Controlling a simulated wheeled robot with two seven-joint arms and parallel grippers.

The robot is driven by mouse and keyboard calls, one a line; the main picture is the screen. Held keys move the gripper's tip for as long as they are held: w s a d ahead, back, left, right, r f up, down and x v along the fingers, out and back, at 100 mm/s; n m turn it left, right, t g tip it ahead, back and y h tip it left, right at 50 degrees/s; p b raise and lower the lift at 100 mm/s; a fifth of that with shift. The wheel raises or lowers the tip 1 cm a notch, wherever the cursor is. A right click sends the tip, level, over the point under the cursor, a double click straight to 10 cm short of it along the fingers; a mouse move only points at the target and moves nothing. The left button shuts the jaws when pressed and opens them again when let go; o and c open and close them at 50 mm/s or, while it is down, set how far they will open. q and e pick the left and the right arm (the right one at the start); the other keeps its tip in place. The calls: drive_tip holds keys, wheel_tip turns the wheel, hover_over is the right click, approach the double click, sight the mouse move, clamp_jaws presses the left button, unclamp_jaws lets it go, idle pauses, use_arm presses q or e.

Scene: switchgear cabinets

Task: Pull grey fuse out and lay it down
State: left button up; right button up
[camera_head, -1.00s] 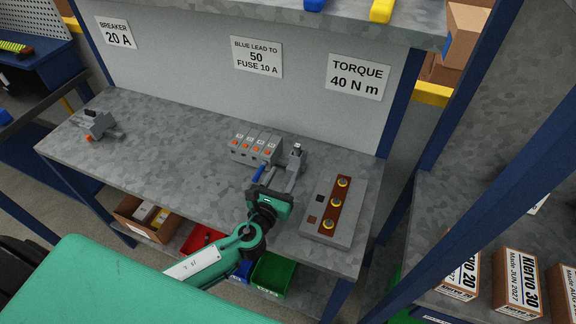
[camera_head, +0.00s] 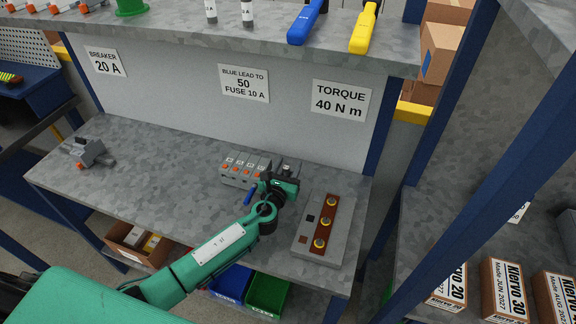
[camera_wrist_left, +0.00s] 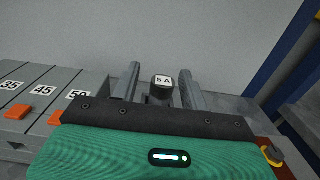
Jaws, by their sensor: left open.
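The grey fuse, with a dark cap marked 5 A (camera_wrist_left: 161,82), stands upright right of the row of grey breakers in the left wrist view. My left gripper (camera_wrist_left: 160,88) is open, with one finger on each side of the fuse. A narrow gap shows beside the fuse, so the fingers do not look closed on it. The fuse's lower part is hidden by my gripper body. In the head view my left gripper (camera_head: 285,172) is at the right end of the breaker row and mostly hides the fuse. My right gripper is not in view.
The breakers (camera_head: 245,167) with orange switches sit left of the gripper, with a blue lead end (camera_head: 249,195) before them. A grey block with a copper bar (camera_head: 328,222) stands to the right. A loose grey device (camera_head: 88,152) lies at left. The middle-left bench (camera_head: 165,165) is clear.

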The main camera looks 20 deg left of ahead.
use_arm(q)
clamp_jaws()
idle(0.4)
drive_tip(key=shift+r+p, duration=0.4)
drive_tip(key=shift+r, duration=0.05)
drive_tip(key=shift+r+p, duration=0.3)
drive_tip(key=shift+p, duration=0.05)
idle(0.5)
wheel_tip(320, 180, up, 6)
drive_tip(key=p, duration=0.6)
drive_tip(key=shift+r, duration=0.25)
idle(0.6)
idle(0.4)
